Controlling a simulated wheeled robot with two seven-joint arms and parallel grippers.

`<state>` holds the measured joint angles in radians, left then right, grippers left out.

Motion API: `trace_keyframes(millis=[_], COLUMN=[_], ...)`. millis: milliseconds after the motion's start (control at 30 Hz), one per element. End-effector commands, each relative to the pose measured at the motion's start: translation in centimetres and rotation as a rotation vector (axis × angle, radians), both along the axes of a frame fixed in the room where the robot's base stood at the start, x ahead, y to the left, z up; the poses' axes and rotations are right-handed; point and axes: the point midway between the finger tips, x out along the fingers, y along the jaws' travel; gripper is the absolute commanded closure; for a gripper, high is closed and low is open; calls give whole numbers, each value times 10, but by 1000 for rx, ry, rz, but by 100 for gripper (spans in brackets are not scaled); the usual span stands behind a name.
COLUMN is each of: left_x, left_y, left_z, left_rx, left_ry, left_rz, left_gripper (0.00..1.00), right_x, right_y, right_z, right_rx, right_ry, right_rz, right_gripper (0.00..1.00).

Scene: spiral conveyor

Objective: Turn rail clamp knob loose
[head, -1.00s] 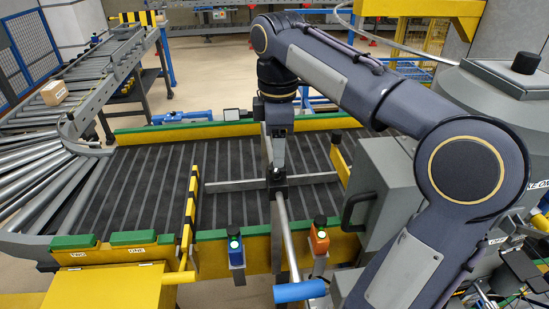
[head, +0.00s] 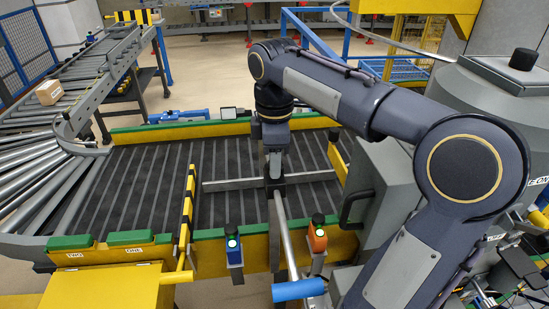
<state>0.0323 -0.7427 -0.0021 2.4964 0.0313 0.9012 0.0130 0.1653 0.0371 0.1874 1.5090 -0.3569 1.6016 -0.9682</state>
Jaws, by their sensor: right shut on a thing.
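My right gripper (head: 274,168) points down over the slatted conveyor belt and is shut on the rail clamp knob. The knob is mostly hidden between the fingers. A dark clamp block (head: 275,184) shows just below them, where a grey cross rail (head: 232,185) meets a long metal rod (head: 286,235). The rod runs toward me and has a blue handle (head: 299,290) at its near end. My left gripper does not show.
A yellow-and-black striped bar (head: 187,210) stands left of the clamp. Two small posts with lit buttons, one blue (head: 235,251) and one orange (head: 317,243), stand on the near edge. A grey cabinet (head: 385,190) is close on the right. A carton (head: 49,92) sits on rollers far left.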

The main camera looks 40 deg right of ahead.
Motion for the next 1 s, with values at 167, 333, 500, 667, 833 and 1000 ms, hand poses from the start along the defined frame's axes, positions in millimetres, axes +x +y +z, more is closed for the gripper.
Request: trace_keyframes(millis=[167, 333, 500, 667, 833, 1000], left_x=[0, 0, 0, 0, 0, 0], left_y=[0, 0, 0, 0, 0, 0], left_z=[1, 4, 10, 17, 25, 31], left_rx=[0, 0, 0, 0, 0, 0], left_ry=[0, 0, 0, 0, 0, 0], left_rz=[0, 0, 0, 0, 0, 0], left_gripper=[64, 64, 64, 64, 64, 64], right_x=[0, 0, 0, 0, 0, 0], right_y=[0, 0, 0, 1, 0, 0], right_z=[0, 1, 2, 3, 2, 2], right_rx=[1, 1, 0, 0, 0, 0], right_ry=[1, 1, 2, 2, 1, 2], right_rz=[11, 60, 162, 300, 461, 623], right_gripper=[89, 89, 89, 89, 89, 89])
